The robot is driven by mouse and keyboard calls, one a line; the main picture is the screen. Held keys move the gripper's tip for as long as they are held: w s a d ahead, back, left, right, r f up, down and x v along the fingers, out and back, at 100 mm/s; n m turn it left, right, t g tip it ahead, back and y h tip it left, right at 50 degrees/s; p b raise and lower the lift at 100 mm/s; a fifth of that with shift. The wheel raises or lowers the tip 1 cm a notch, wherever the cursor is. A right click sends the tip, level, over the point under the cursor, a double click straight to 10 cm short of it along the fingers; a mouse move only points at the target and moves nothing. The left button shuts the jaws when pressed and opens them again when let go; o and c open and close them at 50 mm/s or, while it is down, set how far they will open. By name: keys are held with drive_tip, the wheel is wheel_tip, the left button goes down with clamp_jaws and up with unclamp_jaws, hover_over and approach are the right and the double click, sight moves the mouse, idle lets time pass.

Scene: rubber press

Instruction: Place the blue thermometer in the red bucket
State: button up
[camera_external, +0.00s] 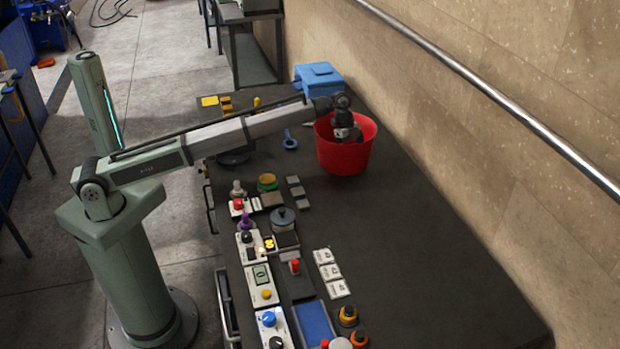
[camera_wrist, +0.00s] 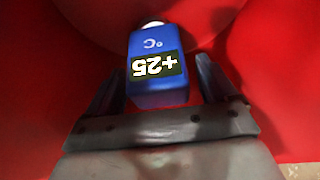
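The blue thermometer (camera_wrist: 156,88), a blue block with a dark display reading +25 and a °C mark, is inside the red bucket (camera_wrist: 262,75) in the wrist view. It lies between the two fingers of my gripper (camera_wrist: 162,85). The fingers are spread, with a clear gap at its right side and little gap at its left. In the external view my gripper (camera_external: 346,133) points down into the mouth of the red bucket (camera_external: 343,158), which stands upright on the dark table. The thermometer is hidden there.
A blue box (camera_external: 318,78) stands behind the bucket. A small blue ring-shaped item (camera_external: 290,140) lies left of it. Several devices with knobs line the table's left side, near a dark pot (camera_external: 283,220). The right of the table (camera_external: 430,250) is clear, beside the wall.

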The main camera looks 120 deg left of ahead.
drive_tip(key=shift+r, duration=0.1)
drive_tip(key=v, duration=1.2)
idle(0.4)
